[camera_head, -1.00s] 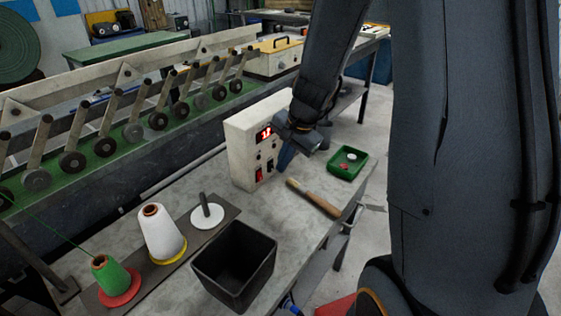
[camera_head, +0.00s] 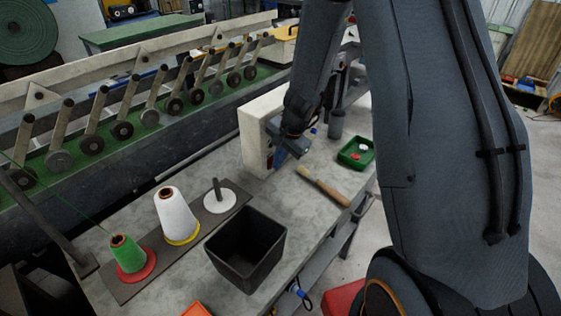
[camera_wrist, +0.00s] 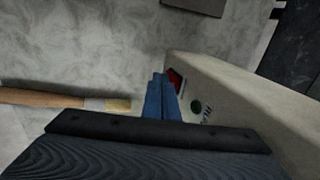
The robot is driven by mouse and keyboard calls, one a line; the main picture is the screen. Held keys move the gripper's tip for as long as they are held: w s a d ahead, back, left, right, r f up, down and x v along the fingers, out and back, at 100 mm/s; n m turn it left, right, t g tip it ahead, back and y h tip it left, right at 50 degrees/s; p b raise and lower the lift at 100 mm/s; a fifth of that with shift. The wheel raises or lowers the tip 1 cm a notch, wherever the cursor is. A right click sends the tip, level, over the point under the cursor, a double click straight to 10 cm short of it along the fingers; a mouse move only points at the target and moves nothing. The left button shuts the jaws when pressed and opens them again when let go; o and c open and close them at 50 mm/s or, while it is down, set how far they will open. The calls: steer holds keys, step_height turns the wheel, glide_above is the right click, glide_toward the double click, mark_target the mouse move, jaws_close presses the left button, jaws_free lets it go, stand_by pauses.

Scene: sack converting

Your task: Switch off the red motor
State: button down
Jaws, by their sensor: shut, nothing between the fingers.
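The pale control box (camera_head: 256,128) stands on the bench, its front panel turned toward my arm and mostly hidden in the head view. In the wrist view, the box (camera_wrist: 240,98) shows a red switch (camera_wrist: 175,80) low on its panel, with a dark green round part (camera_wrist: 196,107) beside it. My gripper (camera_head: 279,158) is in front of the panel, its blue fingers shut and empty. In the wrist view the fingertips (camera_wrist: 160,78) are just left of the red switch and partly cover it. I cannot tell whether they touch it, or its position.
A wooden-handled brush (camera_head: 324,187) and a green tray (camera_head: 347,158) with small parts lie right of the box. A black bin (camera_head: 232,272) and thread cones, one white (camera_head: 173,212) and one green (camera_head: 126,254), stand nearer. Bare bench lies between bin and box.

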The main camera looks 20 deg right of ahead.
steer(key=shift+f, duration=0.1)
steer(key=shift+w+a+f+b, duration=0.1)
steer(key=shift+w+a+b, duration=0.1)
steer(key=shift+b, duration=0.15)
steer(key=shift+d, duration=0.1)
